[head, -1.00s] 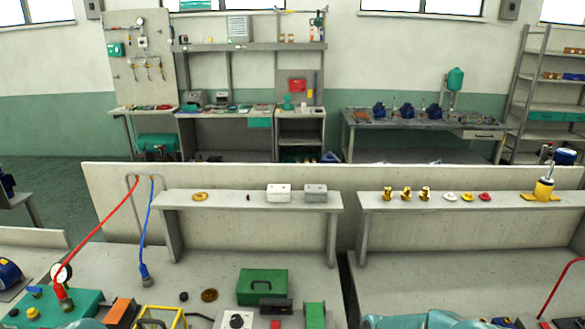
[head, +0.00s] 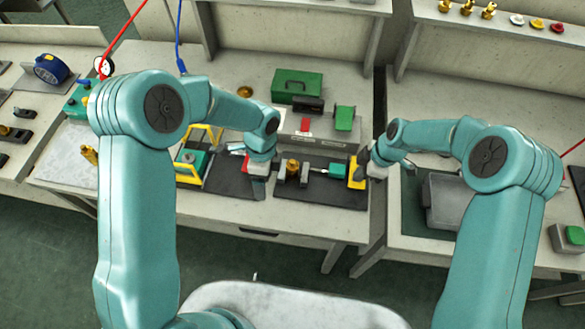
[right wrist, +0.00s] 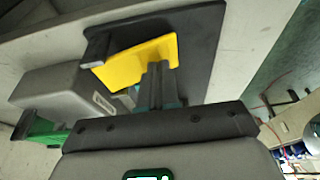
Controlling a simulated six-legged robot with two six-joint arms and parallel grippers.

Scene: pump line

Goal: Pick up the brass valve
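A small brass piece (head: 292,168), which looks like the brass valve, sits between grey blocks on a dark mat (head: 330,192) on the middle bench. It is too small to make out clearly. More brass fittings (head: 467,7) stand on the shelf at top right. My left gripper (head: 257,172) is just left of the brass piece, apart from it; its fingers are too small to read. My right gripper (head: 367,160) is at the mat's right side, by a yellow plate (head: 357,174).
A green-handled tool (head: 328,169) lies between the brass piece and the yellow plate. A green toolbox (head: 297,86) and a green block (head: 344,118) stand behind. A grey tray (head: 447,203) is on the right bench. A yellow frame (head: 198,155) stands at left.

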